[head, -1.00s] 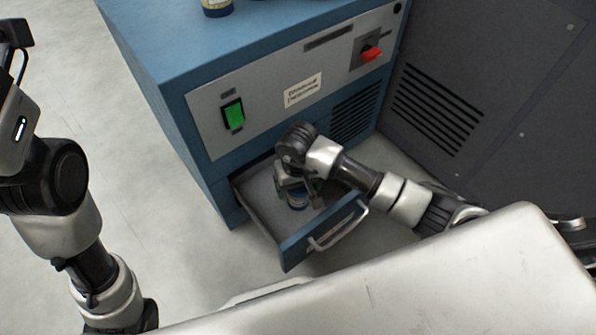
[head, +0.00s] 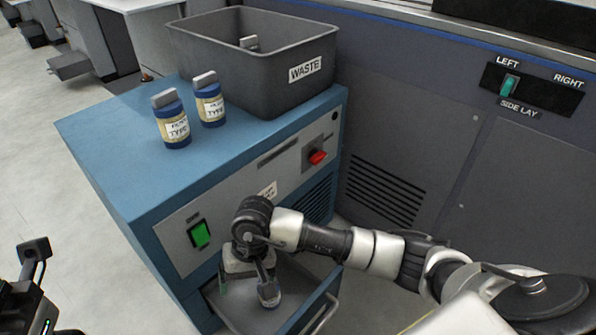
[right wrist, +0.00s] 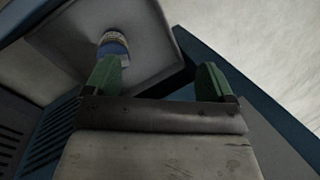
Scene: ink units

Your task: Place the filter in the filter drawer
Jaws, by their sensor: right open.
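The filter drawer (head: 322,318) is pulled out of the front of the blue cabinet. A filter with a blue body and pale label stands inside it; in the right wrist view this filter (right wrist: 114,46) is beyond the left green fingertip. My right gripper (head: 245,287) is over the drawer, pointing down into it. The right wrist view shows its jaws (right wrist: 158,78) apart with nothing between them. In the head view the arm and fingers partly hide the drawer's inside. My left gripper is out of view; only part of my left arm shows at lower left.
Two more blue filters, the front one (head: 172,128) and the rear one (head: 210,106), stand on the cabinet top (head: 118,150). A grey bin marked WASTE (head: 258,75) is behind them. A green switch (head: 200,235) and red knob (head: 317,157) sit above the drawer.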

